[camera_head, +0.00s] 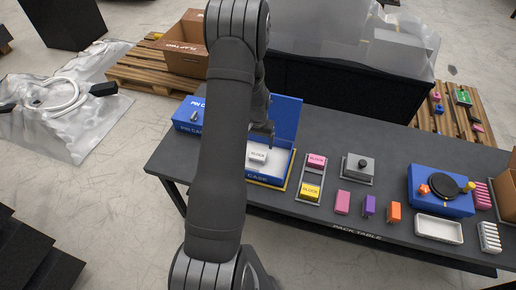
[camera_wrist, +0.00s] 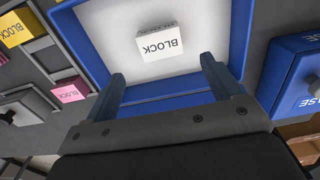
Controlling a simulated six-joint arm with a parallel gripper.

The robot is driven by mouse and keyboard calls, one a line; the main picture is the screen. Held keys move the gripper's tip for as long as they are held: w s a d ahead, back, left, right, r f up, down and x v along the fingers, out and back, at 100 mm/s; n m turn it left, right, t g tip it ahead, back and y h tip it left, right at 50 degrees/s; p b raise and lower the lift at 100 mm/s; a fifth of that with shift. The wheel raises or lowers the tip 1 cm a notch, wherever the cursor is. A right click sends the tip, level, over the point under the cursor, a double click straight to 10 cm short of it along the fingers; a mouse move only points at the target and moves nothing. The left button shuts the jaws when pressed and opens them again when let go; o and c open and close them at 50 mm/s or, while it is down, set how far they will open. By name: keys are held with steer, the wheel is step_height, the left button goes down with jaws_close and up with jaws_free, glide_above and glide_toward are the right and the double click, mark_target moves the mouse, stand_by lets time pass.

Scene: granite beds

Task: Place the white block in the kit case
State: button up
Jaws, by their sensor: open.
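The white block (camera_head: 258,155) lies inside the blue kit case (camera_head: 243,203), whose lid (camera_head: 285,115) stands open at the back. In the wrist view the white block (camera_wrist: 160,41) rests on the case's pale floor, clear of the blue walls (camera_wrist: 183,98). My gripper (camera_head: 271,143) is over the back part of the case. In the wrist view my gripper's two fingers (camera_wrist: 162,75) are spread apart with nothing between them. The block lies beyond the fingertips, apart from them. My arm hides the left part of the case in the head view.
A tray holds a pink block (camera_head: 316,161) and a yellow block (camera_head: 310,192) right of the case. Farther right are a grey block with a knob (camera_head: 358,167), small coloured blocks (camera_head: 369,206), a blue box (camera_head: 430,203) and a white tray (camera_head: 439,229). Another blue case (camera_head: 187,116) stands left.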

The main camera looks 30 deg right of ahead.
mark_target(258, 155)
step_height(258, 155, up, 4)
steer(key=shift+f, duration=0.25)
stand_by(0.4)
step_height(258, 155, down, 12)
steer(key=shift+r, duration=1)
steer(key=shift+f, duration=0.1)
